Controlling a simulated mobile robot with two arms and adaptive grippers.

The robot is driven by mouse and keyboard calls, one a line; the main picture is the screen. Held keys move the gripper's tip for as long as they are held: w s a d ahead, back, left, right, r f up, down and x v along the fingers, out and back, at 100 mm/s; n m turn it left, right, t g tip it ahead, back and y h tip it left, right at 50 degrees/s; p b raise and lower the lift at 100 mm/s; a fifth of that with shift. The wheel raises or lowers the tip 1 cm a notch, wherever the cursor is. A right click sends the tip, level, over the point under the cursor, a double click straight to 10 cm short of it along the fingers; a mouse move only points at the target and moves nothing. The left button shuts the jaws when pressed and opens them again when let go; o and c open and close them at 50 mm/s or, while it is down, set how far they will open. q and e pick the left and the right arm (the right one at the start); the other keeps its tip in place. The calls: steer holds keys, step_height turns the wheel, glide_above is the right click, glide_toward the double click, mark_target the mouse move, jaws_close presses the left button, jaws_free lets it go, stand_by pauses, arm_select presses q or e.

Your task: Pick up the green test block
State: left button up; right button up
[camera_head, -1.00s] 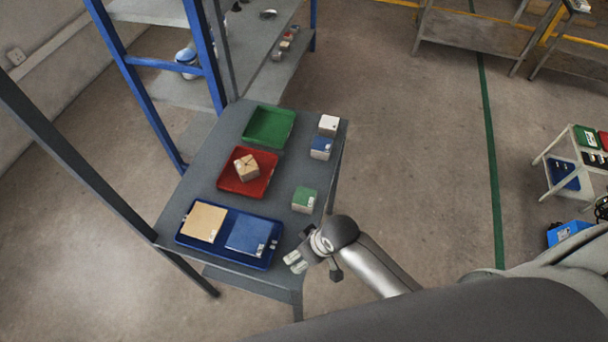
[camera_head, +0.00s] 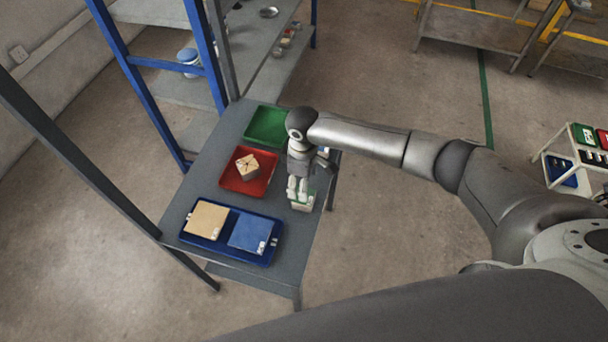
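The green test block (camera_head: 303,203) stands on the right side of the grey table (camera_head: 290,259). Its top is largely hidden behind my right gripper. My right gripper (camera_head: 297,190) points down at the block, with its two pale fingertips apart and overlapping the block's upper part in the picture. Whether the fingertips touch the block cannot be told. My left gripper is not in view.
A red tray (camera_head: 230,181) holding a tan block (camera_head: 247,167) lies left of the gripper. A green tray (camera_head: 266,126) is behind. A blue tray (camera_head: 234,251) holds a tan tile (camera_head: 206,219) and a blue tile (camera_head: 250,234). Blue shelving (camera_head: 205,55) stands beyond.

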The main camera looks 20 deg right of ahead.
steer(key=shift+w+d+r, duration=0.15)
steer(key=shift+w+d, duration=0.05)
steer(key=shift+d, duration=0.1)
step_height(320, 180, down, 8)
steer(key=b, duration=0.8)
steer(key=shift+r+b, duration=0.1)
steer(key=shift+b, duration=0.2)
step_height(320, 180, down, 2)
steer(key=shift+f, duration=0.1)
steer(key=c, duration=0.8)
step_height(320, 180, up, 7)
steer(key=p, duration=0.7)
steer(key=shift+p, duration=0.4)
